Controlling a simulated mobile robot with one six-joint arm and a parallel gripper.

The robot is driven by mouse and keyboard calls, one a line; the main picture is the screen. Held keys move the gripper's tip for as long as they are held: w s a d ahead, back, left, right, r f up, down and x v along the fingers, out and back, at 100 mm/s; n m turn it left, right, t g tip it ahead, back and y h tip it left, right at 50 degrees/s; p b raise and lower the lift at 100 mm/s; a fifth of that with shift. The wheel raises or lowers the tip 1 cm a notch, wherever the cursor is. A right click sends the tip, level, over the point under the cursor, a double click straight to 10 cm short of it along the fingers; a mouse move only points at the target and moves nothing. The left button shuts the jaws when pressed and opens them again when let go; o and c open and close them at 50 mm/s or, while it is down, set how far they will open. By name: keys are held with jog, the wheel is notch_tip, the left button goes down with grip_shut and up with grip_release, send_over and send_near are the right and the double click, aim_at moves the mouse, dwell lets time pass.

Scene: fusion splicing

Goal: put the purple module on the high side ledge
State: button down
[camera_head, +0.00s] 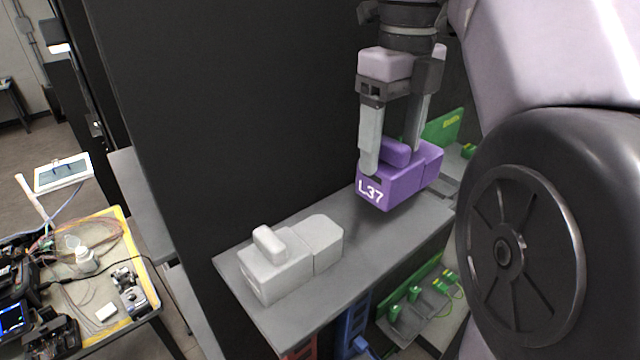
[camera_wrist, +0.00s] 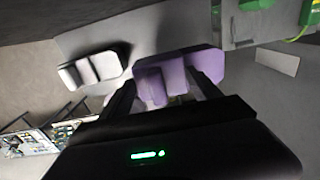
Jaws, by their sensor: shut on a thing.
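The purple module (camera_head: 405,183), marked L37, is between the fingers of my gripper (camera_head: 392,160). My gripper is shut on the raised grip on its top. The module is at the right part of the grey side ledge (camera_head: 345,276). I cannot tell whether its underside touches the ledge or is slightly above it. In the wrist view the purple module (camera_wrist: 190,72) shows beyond the fingertips of my gripper (camera_wrist: 157,95), and the ledge (camera_wrist: 150,40) lies behind it.
A white module (camera_head: 290,258) sits on the ledge's left part, with a gap to the purple one. A tall black panel (camera_head: 250,120) stands behind the ledge. Green boards (camera_head: 420,290) are below and right. A cluttered yellow-edged workbench (camera_head: 85,285) is at far left.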

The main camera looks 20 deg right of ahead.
aim_at(397, 173)
jog(key=f, duration=0.1)
jog(key=s+f, duration=0.1)
jog(key=f+b, duration=0.1)
jog(key=f, duration=0.1)
jog(key=shift+s+d, duration=0.25)
jog(key=shift+s, duration=0.1)
jog(key=f, duration=0.1)
jog(key=w+f, duration=0.1)
jog(key=f+b, duration=0.1)
jog(key=shift+w+a+f, duration=0.2)
jog(key=shift+w+f, duration=0.05)
jog(key=shift+f, duration=0.1)
jog(key=shift+s+d+r, duration=0.1)
jog(key=shift+s+r, duration=0.05)
jog(key=shift+s, duration=0.25)
jog(key=c, duration=0.5)
grip_release()
jog(key=shift+w+f, duration=0.1)
jog(key=shift+f, duration=0.1)
jog(key=o, duration=0.4)
jog(key=shift+w, duration=0.2)
jog(key=shift+c, duration=0.2)
jog(key=shift+s, duration=0.1)
